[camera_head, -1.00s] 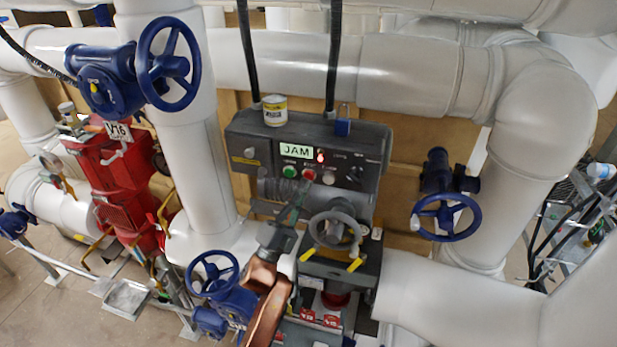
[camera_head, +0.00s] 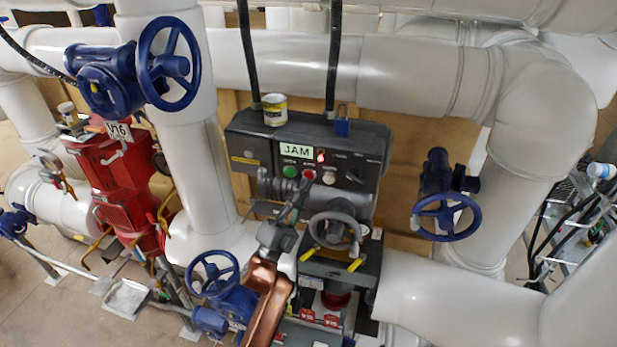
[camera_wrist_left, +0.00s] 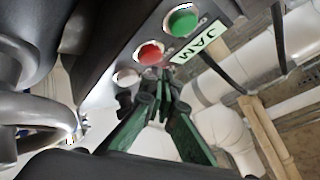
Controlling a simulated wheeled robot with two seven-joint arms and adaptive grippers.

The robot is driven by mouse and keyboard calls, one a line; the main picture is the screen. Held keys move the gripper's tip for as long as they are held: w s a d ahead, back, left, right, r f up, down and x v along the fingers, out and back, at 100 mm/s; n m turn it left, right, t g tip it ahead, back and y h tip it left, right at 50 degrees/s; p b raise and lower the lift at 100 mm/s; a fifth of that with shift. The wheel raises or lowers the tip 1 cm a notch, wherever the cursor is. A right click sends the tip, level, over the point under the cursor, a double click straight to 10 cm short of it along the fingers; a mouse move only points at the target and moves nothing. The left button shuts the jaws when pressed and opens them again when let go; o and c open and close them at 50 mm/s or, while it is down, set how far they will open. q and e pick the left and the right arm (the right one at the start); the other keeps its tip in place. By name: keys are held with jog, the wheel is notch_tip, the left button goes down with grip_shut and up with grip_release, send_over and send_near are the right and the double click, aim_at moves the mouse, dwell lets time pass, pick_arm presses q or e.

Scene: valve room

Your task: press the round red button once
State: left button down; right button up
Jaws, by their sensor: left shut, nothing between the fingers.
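The round red button (camera_head: 309,173) is on the front of the dark grey control box, between a green button (camera_head: 290,171) and a white one (camera_head: 329,177). In the left wrist view the red button (camera_wrist_left: 150,53) lies just beyond my fingertips, beside the green button (camera_wrist_left: 182,21) and the JAM label. My left gripper (camera_head: 303,188) reaches up to just below the red button. Its green fingers (camera_wrist_left: 163,92) are shut and empty. A small gap seems to remain; contact cannot be made out. My right gripper is not in view.
A grey handwheel (camera_head: 335,232) with yellow handles stands right of my left gripper.

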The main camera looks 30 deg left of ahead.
pick_arm(q)
jog(key=shift+w+a, duration=0.1)
jog(key=shift+w, duration=0.2)
jog(key=shift+w+a, duration=0.1)
jog(key=shift+w, duration=0.3)
dwell(0.6)
jog(key=shift+s, duration=0.15)
dwell(0.3)
jog(key=shift+s+d, duration=0.25)
jog(key=shift+s, duration=0.45)
jog(key=shift+h, duration=0.3)
jog(key=s, duration=0.2)
jog(key=s+d, duration=0.1)
jog(key=s, duration=0.1)
jog(key=shift+s, duration=0.4)
